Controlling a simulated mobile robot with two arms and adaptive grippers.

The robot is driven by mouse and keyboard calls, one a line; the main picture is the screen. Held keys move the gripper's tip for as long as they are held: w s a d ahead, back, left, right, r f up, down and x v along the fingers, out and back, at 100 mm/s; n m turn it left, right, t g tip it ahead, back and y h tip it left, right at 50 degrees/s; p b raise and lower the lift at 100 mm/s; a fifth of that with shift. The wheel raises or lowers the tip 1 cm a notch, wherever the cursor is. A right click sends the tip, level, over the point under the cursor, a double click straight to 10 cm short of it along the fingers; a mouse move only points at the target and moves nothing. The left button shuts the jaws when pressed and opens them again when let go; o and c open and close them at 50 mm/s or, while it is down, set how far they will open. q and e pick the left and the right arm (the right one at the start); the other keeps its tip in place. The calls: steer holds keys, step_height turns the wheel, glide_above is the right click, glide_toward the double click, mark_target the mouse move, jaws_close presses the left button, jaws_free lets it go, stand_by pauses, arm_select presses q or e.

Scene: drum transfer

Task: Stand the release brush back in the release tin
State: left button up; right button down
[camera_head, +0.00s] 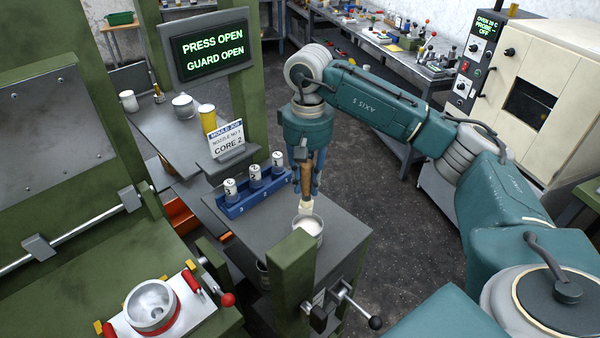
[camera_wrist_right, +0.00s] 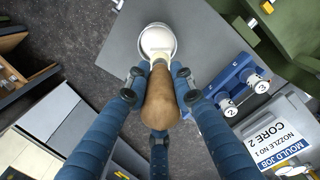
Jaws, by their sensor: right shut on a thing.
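My right gripper (camera_head: 307,187) points down and is shut on the release brush. The brush has a brown wooden handle (camera_head: 306,172) and a pale lower end (camera_head: 306,207). It is held roughly upright, with the pale end at the back rim of the release tin (camera_head: 308,230). The tin is a round grey cup with whitish contents, on the grey stand's top. In the right wrist view the handle (camera_wrist_right: 160,105) is between blue fingers, and the tin (camera_wrist_right: 157,42) lies just beyond. I cannot tell whether the bristles are inside the tin. My left gripper is out of view.
A blue rack (camera_head: 252,193) with 3 numbered white nozzles stands left of the tin, near the "CORE 2" sign (camera_head: 228,140). A green post (camera_head: 291,275) rises close in front of the tin. The stand top (camera_head: 340,235) is bare right of the tin.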

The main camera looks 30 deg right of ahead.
mark_target(308, 211)
steer(key=shift+s+f+b, duration=0.75)
steer(key=shift+s+f, duration=0.05)
steer(key=shift+f, duration=0.25)
steer(key=shift+w+f+b, duration=0.3)
steer(key=shift+f+b, duration=0.1)
steer(key=shift+f, duration=0.45)
steer(key=shift+f+b, duration=0.55)
steer(key=shift+f, duration=0.4)
steer(key=shift+s+f, duration=0.1)
steer(key=shift+f, duration=0.2)
steer(key=shift+f+b, duration=0.3)
steer(key=shift+b, duration=0.1)
steer(key=shift+f+b, duration=0.7)
steer(key=shift+f, duration=0.65)
steer(key=shift+f+b, duration=0.35)
steer(key=shift+f, duration=0.3)
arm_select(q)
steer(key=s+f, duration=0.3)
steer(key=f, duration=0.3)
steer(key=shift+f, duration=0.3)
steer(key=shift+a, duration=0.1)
